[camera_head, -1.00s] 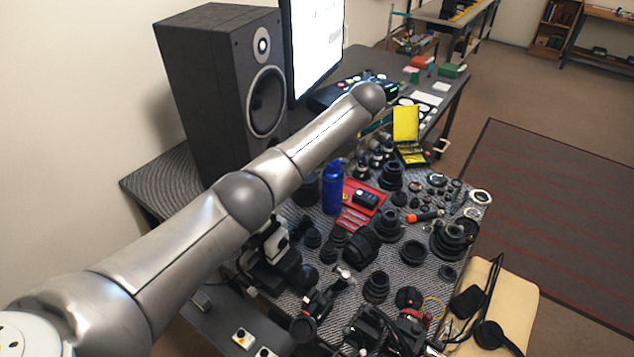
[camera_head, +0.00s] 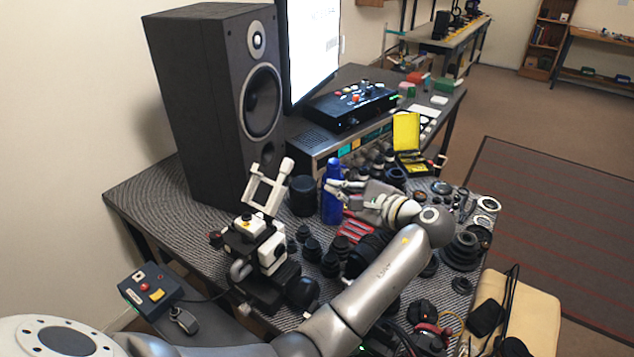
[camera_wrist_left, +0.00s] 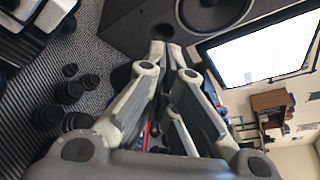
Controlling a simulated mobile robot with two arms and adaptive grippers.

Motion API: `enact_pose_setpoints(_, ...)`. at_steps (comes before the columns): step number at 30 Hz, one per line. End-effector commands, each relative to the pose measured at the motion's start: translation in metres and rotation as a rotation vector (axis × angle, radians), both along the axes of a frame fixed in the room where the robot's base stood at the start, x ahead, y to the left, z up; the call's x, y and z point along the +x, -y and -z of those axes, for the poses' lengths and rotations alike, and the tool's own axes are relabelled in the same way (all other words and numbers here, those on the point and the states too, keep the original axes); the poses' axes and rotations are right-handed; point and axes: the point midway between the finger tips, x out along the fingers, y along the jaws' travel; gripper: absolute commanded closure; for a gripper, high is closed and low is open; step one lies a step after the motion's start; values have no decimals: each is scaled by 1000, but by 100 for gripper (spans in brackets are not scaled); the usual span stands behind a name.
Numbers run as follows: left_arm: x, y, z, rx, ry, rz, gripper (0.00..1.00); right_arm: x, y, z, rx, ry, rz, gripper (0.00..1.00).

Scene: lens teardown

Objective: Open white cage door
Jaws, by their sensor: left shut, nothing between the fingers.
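A white open frame (camera_head: 268,187) stands tilted on top of a black-and-white device (camera_head: 258,245) at the left of the table. It may be the cage door; I cannot tell for sure. Part of a white-and-black object (camera_wrist_left: 45,20) shows at the top left of the left wrist view. My left gripper (camera_head: 334,186) is right of the frame and apart from it, its fingers pointing left, in front of or beside the blue bottle (camera_head: 331,207). In the left wrist view its fingertips (camera_wrist_left: 166,48) are together with nothing held. My right gripper is not seen.
A large black speaker (camera_head: 205,100) stands behind the device, beside a lit monitor (camera_head: 314,50). Many black lens parts (camera_head: 312,250) crowd the table. A grey control box (camera_head: 150,287) with buttons sits at the front left. The mat left of the device (camera_head: 165,205) is clear.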

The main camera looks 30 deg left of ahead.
Motion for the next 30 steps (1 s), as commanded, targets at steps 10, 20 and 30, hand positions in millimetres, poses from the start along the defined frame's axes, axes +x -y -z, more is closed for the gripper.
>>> enact_pose_setpoints(10,14,-49,7,8,-2,-5,100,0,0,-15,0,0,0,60)
enact_pose_setpoints(20,20,-93,8,2,3,-1,100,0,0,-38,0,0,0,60)
enact_pose_setpoints(30,2,-94,-6,5,-1,-1,100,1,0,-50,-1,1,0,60)
